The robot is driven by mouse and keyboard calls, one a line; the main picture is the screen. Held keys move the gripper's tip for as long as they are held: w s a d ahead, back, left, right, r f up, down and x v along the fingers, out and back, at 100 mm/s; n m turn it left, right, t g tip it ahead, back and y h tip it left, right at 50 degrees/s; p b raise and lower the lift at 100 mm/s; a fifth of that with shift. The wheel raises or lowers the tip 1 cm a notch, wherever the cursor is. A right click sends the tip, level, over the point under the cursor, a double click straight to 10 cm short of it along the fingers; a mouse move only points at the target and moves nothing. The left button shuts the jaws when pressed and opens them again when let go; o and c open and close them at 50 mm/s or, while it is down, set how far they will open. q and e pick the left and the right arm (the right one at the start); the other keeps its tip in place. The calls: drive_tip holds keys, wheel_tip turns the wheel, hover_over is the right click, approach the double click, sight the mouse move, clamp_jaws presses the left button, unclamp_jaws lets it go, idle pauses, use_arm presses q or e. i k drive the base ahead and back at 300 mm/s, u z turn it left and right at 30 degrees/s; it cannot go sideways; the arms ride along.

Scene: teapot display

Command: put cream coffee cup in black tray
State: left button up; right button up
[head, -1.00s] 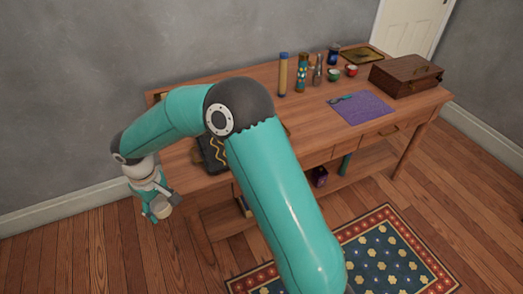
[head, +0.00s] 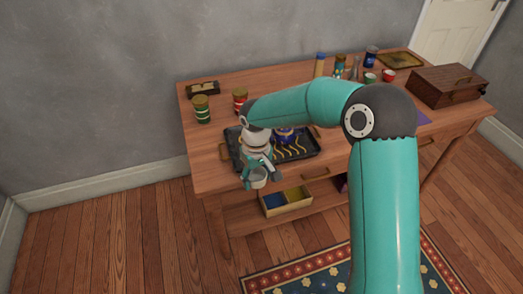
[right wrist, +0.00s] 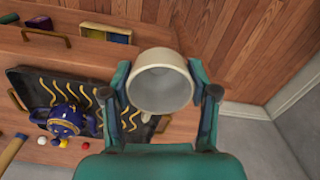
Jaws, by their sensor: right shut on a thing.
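The cream coffee cup (right wrist: 160,80) is between the fingers of my right gripper (right wrist: 160,72) in the right wrist view, its round opening facing the camera. In the head view the right gripper (head: 257,172) is shut on the cup (head: 259,181), at the near left edge of the black tray. The black tray (head: 312,149), with yellow wavy lines, lies on the wooden desk and is partly hidden by my arm. In the right wrist view the tray (right wrist: 28,76) is left of the cup. My left gripper is not in view.
A dark blue teapot (right wrist: 66,117) stands on the tray. Green (head: 202,109) and red (head: 239,99) canisters stand behind and left of it. A wooden case (head: 448,85) sits at the right.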

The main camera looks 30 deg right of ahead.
sight(240, 139)
drive_tip(key=u, duration=0.05)
drive_tip(key=k, duration=0.4)
drive_tip(key=z, duration=0.4)
drive_tip(key=i, duration=1.4)
drive_tip(key=u, duration=0.35)
